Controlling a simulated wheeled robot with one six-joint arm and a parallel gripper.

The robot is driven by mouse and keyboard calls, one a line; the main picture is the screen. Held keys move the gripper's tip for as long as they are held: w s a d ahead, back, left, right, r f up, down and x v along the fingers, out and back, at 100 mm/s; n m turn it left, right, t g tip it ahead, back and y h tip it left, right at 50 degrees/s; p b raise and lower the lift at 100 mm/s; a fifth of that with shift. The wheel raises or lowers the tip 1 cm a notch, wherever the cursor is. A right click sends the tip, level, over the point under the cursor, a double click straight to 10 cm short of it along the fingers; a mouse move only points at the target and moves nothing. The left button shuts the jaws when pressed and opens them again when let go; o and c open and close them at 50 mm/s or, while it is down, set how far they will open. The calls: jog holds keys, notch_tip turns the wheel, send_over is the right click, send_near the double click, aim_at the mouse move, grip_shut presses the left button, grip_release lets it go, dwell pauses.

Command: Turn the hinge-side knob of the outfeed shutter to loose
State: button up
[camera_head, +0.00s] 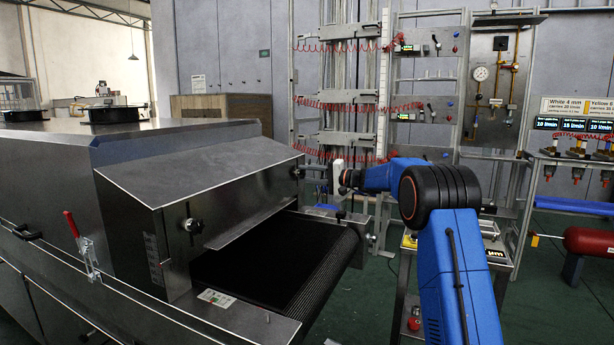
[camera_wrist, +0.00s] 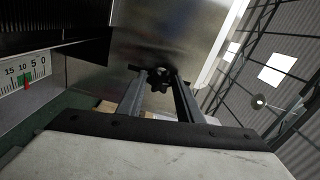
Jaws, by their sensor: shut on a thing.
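The outfeed shutter (camera_head: 190,170) is a sloped grey metal hood over the dark conveyor belt (camera_head: 270,262) at the dryer's end. A black star-shaped knob (camera_wrist: 160,80) sits on a metal side plate in the wrist view. My gripper (camera_wrist: 161,82) has its two fingers on either side of this knob and is shut on it. In the head view my gripper (camera_head: 308,168) reaches the hood's far side from the right, and that knob is mostly hidden there. A second black knob (camera_head: 193,226) shows on the near side face. I cannot tell the held knob's turn position.
A scale (camera_wrist: 27,73) with a red pointer and green mark shows left in the wrist view. A red-handled toggle clamp (camera_head: 80,245) is on the dryer's near side. A rack with red coiled hoses (camera_head: 345,105) stands behind my gripper. Green floor lies right of the belt.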

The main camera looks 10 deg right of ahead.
jog(key=shift+f+n, duration=0.15)
jog(key=shift+n, duration=0.75)
jog(key=o, duration=1)
jog(key=shift+o, duration=0.2)
jog(key=shift+d, duration=0.1)
jog(key=v, duration=1.7)
jog(key=shift+s, duration=0.15)
jog(key=shift+d, duration=0.1)
